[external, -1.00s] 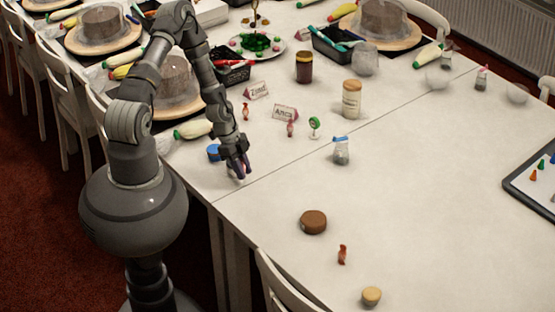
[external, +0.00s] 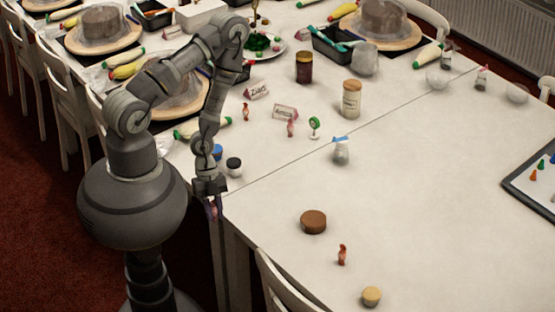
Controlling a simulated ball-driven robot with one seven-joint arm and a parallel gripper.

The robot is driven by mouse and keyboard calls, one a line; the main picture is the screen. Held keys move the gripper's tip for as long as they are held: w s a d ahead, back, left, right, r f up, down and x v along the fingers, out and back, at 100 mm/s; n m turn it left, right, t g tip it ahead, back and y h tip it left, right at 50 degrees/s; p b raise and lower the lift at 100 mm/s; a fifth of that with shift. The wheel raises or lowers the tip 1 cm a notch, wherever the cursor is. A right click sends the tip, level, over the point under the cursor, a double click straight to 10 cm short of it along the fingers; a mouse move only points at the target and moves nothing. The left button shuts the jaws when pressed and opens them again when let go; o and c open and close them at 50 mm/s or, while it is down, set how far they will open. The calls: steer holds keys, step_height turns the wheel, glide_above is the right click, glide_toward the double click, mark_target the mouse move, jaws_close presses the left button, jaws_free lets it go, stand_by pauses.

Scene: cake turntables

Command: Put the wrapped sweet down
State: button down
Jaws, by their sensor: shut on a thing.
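My gripper (external: 213,208) hangs pointing down at the near-left edge of the white table (external: 440,180). Its fingers are shut on a small reddish thing, mostly hidden between the fingertips, which looks like a wrapped sweet. I cannot tell whether it is over the tabletop or just past the edge. Other reddish wrapped sweets stand apart from my gripper: one by the left name card (external: 245,112), one by the right name card (external: 290,129), and one near the front (external: 342,255).
A small black-lidded jar (external: 234,167) and a blue lid (external: 217,152) are close behind my gripper. A brown round thing (external: 313,222), a small tan-topped pot (external: 371,296) and a blue-topped jar (external: 341,151) stand to the right. The table's middle right is clear.

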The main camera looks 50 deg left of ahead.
steer(key=w+d+f+b, duration=0.25)
steer(key=w+b, duration=0.25)
steer(key=b, duration=0.4)
steer(key=r, duration=0.1)
glide_above(264, 229)
steer(key=a, duration=0.2)
steer(key=shift+w+d+b, duration=0.15)
steer(key=shift+d+b, duration=0.1)
steer(key=shift+b, duration=0.2)
step_height(264, 229, down, 4)
steer(key=shift+r+b, duration=0.1)
steer(key=shift+b, duration=1.05)
steer(key=shift+r, duration=0.15)
steer(key=c, duration=0.9)
jaws_free()
steer(key=shift+c, duration=0.2)
steer(key=p+v, duration=0.6)
steer(key=v, duration=0.6)
